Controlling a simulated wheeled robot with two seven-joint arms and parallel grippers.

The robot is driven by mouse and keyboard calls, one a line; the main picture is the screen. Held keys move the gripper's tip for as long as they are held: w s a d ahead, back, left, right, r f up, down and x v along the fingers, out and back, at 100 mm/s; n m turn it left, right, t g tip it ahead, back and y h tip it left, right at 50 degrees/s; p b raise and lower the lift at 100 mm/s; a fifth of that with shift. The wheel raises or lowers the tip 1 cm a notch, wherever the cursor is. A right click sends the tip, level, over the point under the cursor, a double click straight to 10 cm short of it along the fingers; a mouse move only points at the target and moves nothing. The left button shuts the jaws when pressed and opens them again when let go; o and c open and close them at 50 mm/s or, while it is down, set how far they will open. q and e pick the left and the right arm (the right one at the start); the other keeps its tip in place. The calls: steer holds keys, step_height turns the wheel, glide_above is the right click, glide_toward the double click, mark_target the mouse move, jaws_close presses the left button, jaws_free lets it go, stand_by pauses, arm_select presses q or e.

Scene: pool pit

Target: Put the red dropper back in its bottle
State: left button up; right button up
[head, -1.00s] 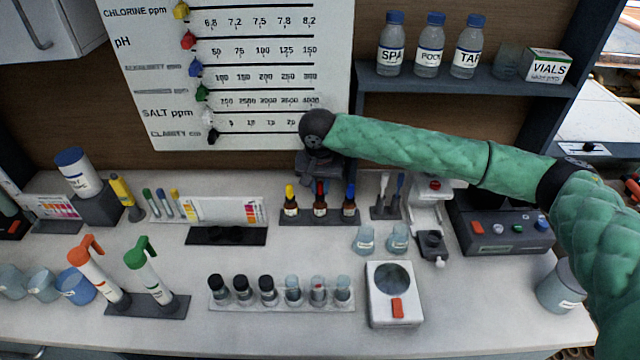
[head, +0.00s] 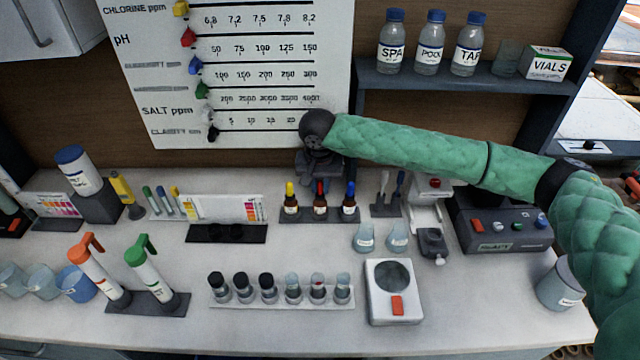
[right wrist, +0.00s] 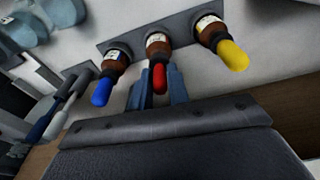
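The red dropper (head: 320,187) stands upright in the middle brown bottle (head: 320,204), and its red bulb (right wrist: 158,78) points toward the camera in the right wrist view. It looks seated much like its neighbours. My right gripper (head: 325,178) is at the red bulb, just behind and above the bottle row. In the right wrist view its two blue-grey fingers (right wrist: 160,88) stand on either side of the bulb with narrow gaps, so it looks open. My left gripper is not in view.
A yellow-topped bottle (head: 291,203) and a blue-topped bottle (head: 349,204) stand close on either side in the same dark rack (head: 284,218). Small beakers (head: 364,240) and a vial rack (head: 283,304) are in front. The chart board (head: 240,80) rises behind.

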steer(key=shift+f, duration=0.3)
steer(key=o, duration=0.7)
steer(key=shift+c, duration=0.2)
